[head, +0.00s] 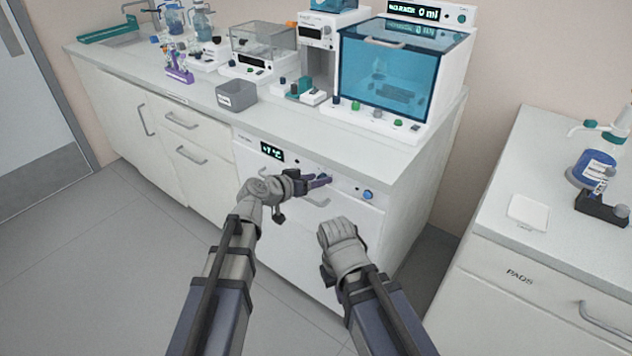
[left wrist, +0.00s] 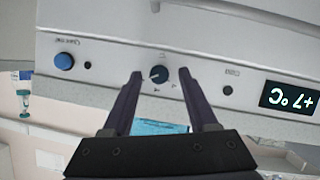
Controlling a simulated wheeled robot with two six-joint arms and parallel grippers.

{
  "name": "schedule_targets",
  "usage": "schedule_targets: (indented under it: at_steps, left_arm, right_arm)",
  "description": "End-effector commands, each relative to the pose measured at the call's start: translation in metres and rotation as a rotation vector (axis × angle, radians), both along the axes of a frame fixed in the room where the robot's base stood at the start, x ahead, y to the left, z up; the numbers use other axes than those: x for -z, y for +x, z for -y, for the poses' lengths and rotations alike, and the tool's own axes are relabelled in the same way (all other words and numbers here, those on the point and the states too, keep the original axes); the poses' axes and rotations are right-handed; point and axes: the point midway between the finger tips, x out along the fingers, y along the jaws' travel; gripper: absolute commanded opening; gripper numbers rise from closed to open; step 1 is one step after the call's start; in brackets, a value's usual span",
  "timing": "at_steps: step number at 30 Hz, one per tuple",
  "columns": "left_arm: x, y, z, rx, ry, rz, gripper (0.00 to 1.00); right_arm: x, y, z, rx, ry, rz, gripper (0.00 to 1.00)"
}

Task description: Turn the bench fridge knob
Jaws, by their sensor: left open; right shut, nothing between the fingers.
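The bench fridge (head: 290,225) is the white unit under the counter, with a control panel along its top. Its small dark knob with a white pointer line (left wrist: 159,74) sits at mid panel in the left wrist view, where the picture is upside down. My left gripper (head: 322,181) is at the panel, open, its two fingers on either side of the knob with a gap on each side. In the head view the gripper mostly hides the knob. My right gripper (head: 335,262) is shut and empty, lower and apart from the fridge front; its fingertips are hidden.
A blue round control (head: 367,194) and a lit display (head: 272,152) flank the knob; they also show in the wrist view. A fridge handle (head: 318,199) lies just below my left gripper. A grey bin (head: 236,97) and a blue-windowed box (head: 400,70) stand on the counter.

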Motion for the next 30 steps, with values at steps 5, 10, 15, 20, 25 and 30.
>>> schedule_targets:
  at_steps: [5, 10, 15, 20, 25, 30]
  left_arm:
    - [-0.0001, 0.0002, 0.0005, 0.0, 0.0, 0.0, 0.59]
    - [-0.0001, 0.0001, 0.0004, 0.0, 0.0, 0.0, 0.48]
    - [-0.0001, 0.0001, 0.0004, 0.0, 0.0, 0.0, 0.29]
    - [-0.0001, 0.0, 0.0004, 0.0, 0.0, 0.0, 0.11]
    - [-0.0001, 0.0, 0.0004, 0.0, 0.0, 0.0, 0.0]
    - [-0.0001, 0.0, 0.0004, 0.0, 0.0, 0.0, 0.0]
  right_arm:
    - [-0.0001, 0.0, 0.0, 0.0, 0.0, 0.0, 0.0]
    - [-0.0001, 0.0, 0.0, 0.0, 0.0, 0.0, 0.0]
    - [-0.0001, 0.0, 0.0, 0.0, 0.0, 0.0, 0.0]
    - [-0.0001, 0.0, 0.0, 0.0, 0.0, 0.0, 0.0]
    - [-0.0001, 0.0, 0.0, 0.0, 0.0, 0.0, 0.0]
    - [-0.0001, 0.0, 0.0, 0.0, 0.0, 0.0, 0.0]
